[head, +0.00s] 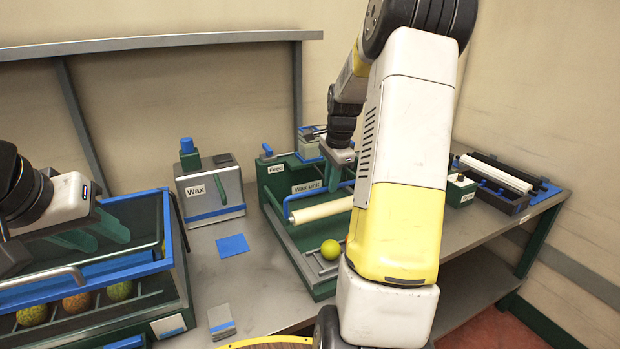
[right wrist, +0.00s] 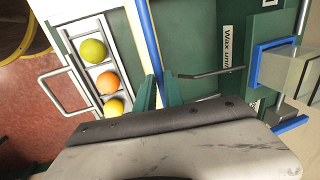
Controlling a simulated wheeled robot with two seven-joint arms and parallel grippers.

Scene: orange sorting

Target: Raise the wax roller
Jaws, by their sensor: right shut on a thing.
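The wax roller (head: 322,210) is a cream cylinder in a blue frame (head: 287,206) on the green unit labelled "Wax unit" (head: 277,172). My right gripper (head: 332,185) is at the frame's blue bar, behind the roller in the head view. In the right wrist view its green fingers close on that bar (right wrist: 151,42), with the pale roller (right wrist: 131,30) alongside. My arm hides the roller's right end in the head view. My left gripper (head: 108,242) is empty, its green fingers apart, above the blue-rimmed bin (head: 130,268) at the left.
A yellow-green fruit (head: 330,249) lies in the unit's front rack; the right wrist view shows an orange one (right wrist: 108,82) and a yellower one (right wrist: 113,107) beside it. A grey "Wax" container (head: 210,190) stands left of the unit. A blue square (head: 232,245) lies on the table.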

